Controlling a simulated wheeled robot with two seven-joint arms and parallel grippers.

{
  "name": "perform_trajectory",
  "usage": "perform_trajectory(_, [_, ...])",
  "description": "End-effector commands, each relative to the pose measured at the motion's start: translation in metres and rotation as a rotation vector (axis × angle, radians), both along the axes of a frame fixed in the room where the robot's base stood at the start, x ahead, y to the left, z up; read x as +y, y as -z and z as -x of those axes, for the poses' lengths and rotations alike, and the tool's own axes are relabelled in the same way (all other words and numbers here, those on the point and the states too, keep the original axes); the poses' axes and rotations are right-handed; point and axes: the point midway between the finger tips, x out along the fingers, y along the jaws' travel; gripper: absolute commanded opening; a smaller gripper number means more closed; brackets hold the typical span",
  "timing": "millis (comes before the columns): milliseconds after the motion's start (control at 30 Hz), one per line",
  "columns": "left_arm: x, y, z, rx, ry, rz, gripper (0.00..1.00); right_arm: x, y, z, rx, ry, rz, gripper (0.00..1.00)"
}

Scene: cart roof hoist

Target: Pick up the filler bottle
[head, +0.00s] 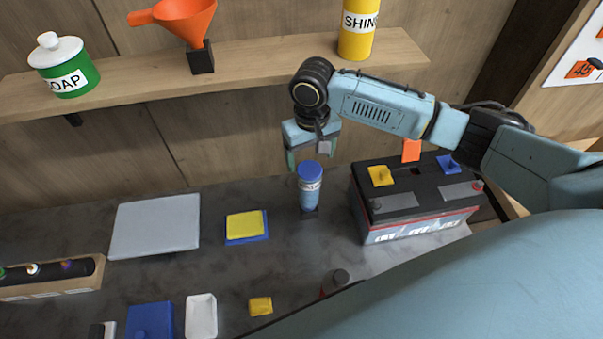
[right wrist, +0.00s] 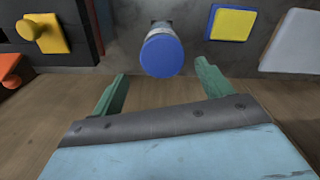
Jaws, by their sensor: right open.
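The filler bottle (head: 309,196) looks to be the small upright blue bottle with a blue cap and a pale label, standing on the dark worktop. My right gripper (head: 311,163) is above the bottle, pointing down with its green fingers apart and nothing between them. In the right wrist view, the round blue cap (right wrist: 162,54) lies just beyond the open fingertips (right wrist: 161,82), roughly centred between their lines. I see no contact with the bottle. My left gripper is not in view.
A black battery (head: 415,210) with yellow, orange and blue caps stands right of the bottle. Yellow and blue pads (head: 246,226) and a grey sheet (head: 155,226) lie to the left. A shelf (head: 255,68) behind holds a soap jar (head: 66,70), orange funnel (head: 188,18) and yellow bottle (head: 357,35).

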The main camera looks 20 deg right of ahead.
Motion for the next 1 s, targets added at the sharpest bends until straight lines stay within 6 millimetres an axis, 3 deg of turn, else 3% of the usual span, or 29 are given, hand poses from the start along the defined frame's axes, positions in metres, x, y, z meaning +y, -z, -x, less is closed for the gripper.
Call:
perform_trajectory(100, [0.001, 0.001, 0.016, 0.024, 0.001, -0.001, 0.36, 0.001, 0.014, 0.001, 0.003, 0.0, 0.0, 0.78])
perform_trajectory(267, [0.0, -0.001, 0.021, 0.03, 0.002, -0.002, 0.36, 0.004, 0.035, 0.003, 0.002, 0.0, 0.001, 0.78])
perform_trajectory(500, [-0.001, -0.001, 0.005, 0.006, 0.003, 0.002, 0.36, 0.005, 0.063, 0.004, 0.0, -0.002, 0.0, 0.78])
perform_trajectory(733, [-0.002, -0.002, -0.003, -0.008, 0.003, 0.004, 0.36, 0.005, 0.064, 0.004, -0.001, -0.002, 0.0, 0.78])
perform_trajectory(1000, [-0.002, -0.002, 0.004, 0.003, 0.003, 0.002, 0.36, 0.005, 0.064, 0.004, -0.001, -0.002, 0.0, 0.45])
